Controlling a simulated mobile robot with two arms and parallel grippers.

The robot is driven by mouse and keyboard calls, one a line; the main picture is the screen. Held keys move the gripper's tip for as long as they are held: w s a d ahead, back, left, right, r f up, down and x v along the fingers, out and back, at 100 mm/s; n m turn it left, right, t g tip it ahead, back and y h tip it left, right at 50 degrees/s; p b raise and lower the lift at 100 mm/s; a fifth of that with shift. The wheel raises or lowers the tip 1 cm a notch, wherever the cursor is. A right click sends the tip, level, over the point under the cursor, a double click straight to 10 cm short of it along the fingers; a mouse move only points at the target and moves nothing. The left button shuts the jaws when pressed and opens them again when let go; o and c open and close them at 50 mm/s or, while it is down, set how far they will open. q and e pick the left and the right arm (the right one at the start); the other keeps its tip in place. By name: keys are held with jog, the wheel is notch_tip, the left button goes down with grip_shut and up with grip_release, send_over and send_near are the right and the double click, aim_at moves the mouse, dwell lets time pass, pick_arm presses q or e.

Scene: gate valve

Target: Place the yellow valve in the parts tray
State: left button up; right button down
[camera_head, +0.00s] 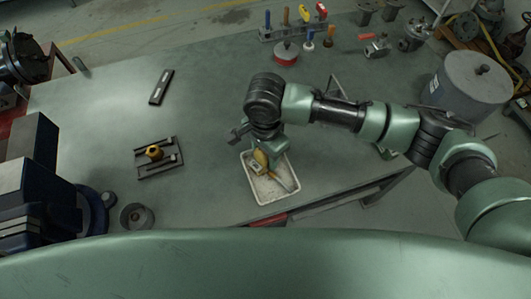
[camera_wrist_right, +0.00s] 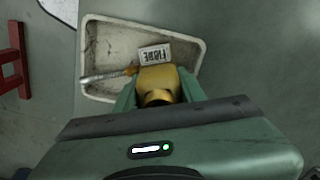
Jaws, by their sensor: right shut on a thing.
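The yellow valve (camera_head: 260,158) is between the fingers of my right gripper (camera_head: 267,155), which is shut on it. In the right wrist view the yellow valve (camera_wrist_right: 159,83) sits between the two green fingertips, with a dark round opening facing the camera. It is over the white parts tray (camera_head: 249,181); whether it touches the tray floor I cannot tell. The parts tray also shows in the wrist view (camera_wrist_right: 140,25). It holds a small label marked FIBRE (camera_wrist_right: 154,54) and a slim metal tool (camera_wrist_right: 105,76). My left gripper is not in view.
A black fixture (camera_head: 170,171) with a yellow-topped part stands left of the tray. A dark flat bar (camera_head: 161,87) lies behind it. A tool rack (camera_head: 290,31) is at the back, a large grey drum (camera_head: 470,82) at right. The bench's front edge is close to the tray.

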jog(key=c, duration=0.8)
grip_release()
jog(key=shift+c, duration=0.2)
notch_tip(320, 180, up, 12)
jog(key=shift+b, duration=0.35)
